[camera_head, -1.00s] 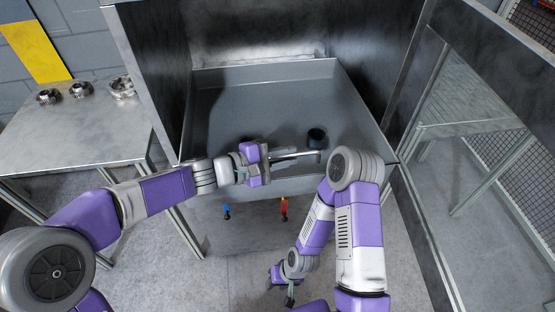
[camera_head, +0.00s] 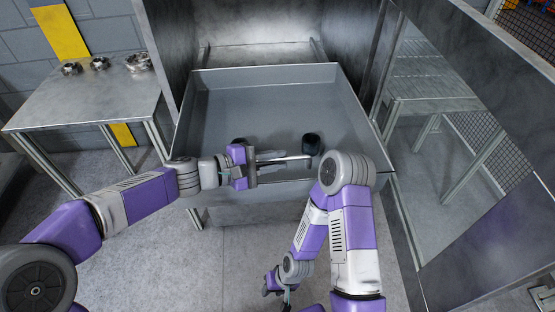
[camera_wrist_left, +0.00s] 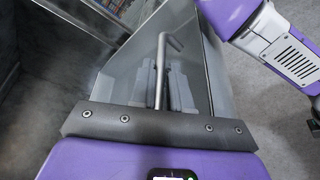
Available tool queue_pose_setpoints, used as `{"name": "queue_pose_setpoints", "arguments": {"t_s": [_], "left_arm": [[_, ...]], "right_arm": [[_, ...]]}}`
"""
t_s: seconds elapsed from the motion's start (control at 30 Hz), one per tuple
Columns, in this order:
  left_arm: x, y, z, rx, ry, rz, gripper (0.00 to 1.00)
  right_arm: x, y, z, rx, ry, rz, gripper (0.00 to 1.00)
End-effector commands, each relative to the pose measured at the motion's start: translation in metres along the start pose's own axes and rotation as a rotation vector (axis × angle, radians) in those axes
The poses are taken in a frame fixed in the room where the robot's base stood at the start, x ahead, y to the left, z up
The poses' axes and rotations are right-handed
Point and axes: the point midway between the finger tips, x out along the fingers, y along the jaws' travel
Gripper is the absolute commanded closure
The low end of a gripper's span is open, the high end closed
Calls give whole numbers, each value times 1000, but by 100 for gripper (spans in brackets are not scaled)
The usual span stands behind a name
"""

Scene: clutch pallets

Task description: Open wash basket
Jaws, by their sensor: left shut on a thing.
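The wash basket (camera_head: 245,88) is a wide grey metal tray, drawn partly out of the dark metal cabinet. A thin bar handle (camera_head: 290,159) runs along its front edge. My left gripper (camera_head: 250,165) is at the front edge and shut on this handle. In the left wrist view the handle (camera_wrist_left: 160,65) rises above the gripper body, with its bent end at the top. The finger contact is not clearly seen. My right gripper (camera_head: 276,284) hangs low in front of the basket, apart from it; its jaws are too small to read.
Two dark round parts, one clear (camera_head: 312,144), are in the basket near its front. A metal table (camera_head: 90,100) with several metal rings stands at left. A glass panel door (camera_head: 440,140) stands at right. Floor (camera_head: 240,265) is free in front.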

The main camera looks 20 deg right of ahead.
Motion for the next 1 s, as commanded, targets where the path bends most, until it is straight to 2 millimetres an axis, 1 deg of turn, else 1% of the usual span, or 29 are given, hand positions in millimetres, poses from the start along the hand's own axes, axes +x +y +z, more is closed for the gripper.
{"name": "queue_pose_setpoints", "arguments": {"t_s": [0.4,0.43,0.57,0.87,0.97,1.0], "left_arm": [[-1,0,0,0,-1,0,100],[-1,0,0,0,-1,0,81],[-1,0,0,0,-1,0,62],[-3,0,0,0,0,1,62],[-12,1,0,-1,1,1,62],[-18,2,0,-1,2,2,62]], "right_arm": [[0,0,0,0,0,0,62],[0,0,0,0,0,0,62],[0,0,0,0,0,0,62],[0,0,0,0,0,0,62],[-3,-1,0,0,0,0,62],[-4,-2,0,0,0,0,62]]}}
